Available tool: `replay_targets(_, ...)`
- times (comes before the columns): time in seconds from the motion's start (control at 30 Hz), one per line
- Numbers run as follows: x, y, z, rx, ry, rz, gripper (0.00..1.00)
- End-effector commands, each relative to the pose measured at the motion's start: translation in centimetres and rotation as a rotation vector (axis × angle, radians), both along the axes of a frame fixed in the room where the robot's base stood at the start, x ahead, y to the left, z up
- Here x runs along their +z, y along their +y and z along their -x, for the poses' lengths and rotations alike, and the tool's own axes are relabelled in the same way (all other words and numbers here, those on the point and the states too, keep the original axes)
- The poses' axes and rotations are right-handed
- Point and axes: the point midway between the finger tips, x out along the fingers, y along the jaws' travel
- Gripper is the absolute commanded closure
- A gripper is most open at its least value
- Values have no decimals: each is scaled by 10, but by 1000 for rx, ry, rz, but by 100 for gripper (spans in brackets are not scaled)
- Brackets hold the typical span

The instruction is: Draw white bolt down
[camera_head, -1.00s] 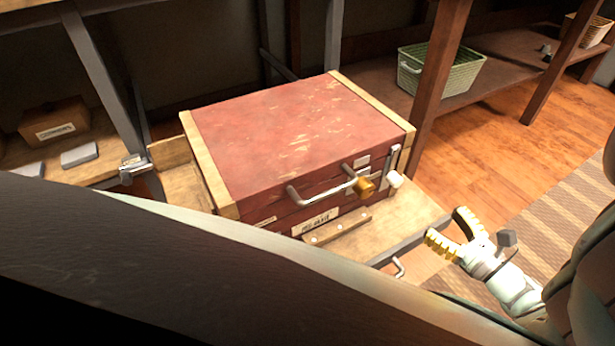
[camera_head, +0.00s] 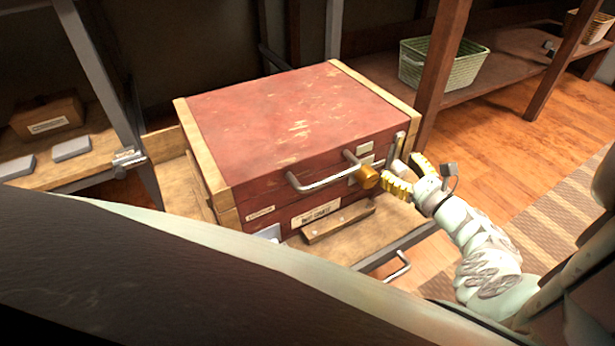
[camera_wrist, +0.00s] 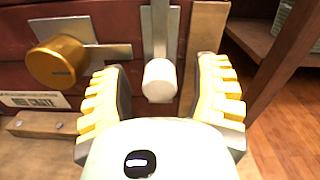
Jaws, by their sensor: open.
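The white bolt (camera_wrist: 159,80) is a short white knob on a vertical grey metal strip on the front of a red wooden chest (camera_head: 290,120). In the wrist view it sits between and just beyond the open fingers of my gripper (camera_wrist: 162,100). The fingers are yellow and ridged, one on each side, and I see no contact with the bolt. In the head view my gripper (camera_head: 408,178) is at the chest's right front corner, and the bolt (camera_head: 398,168) is partly hidden by it. A brass knob (camera_wrist: 58,62) on a grey plate is left of the bolt.
A metal handle (camera_head: 322,180) sticks out from the chest front, left of the brass knob. A wooden strip (camera_head: 338,220) lies below, on the shelf. A dark wooden post (camera_head: 440,75) stands right of the chest. A green basket (camera_head: 442,65) is on the shelf behind.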

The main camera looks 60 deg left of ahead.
Motion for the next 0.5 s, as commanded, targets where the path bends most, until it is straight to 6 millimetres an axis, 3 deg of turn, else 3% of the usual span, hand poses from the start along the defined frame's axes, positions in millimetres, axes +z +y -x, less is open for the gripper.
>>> replay_targets(0.2, 0, 1, 1, 4, 0, 0, 37)
replay_targets(0.5, 0, 1, 1, 3, 0, -1, 68)
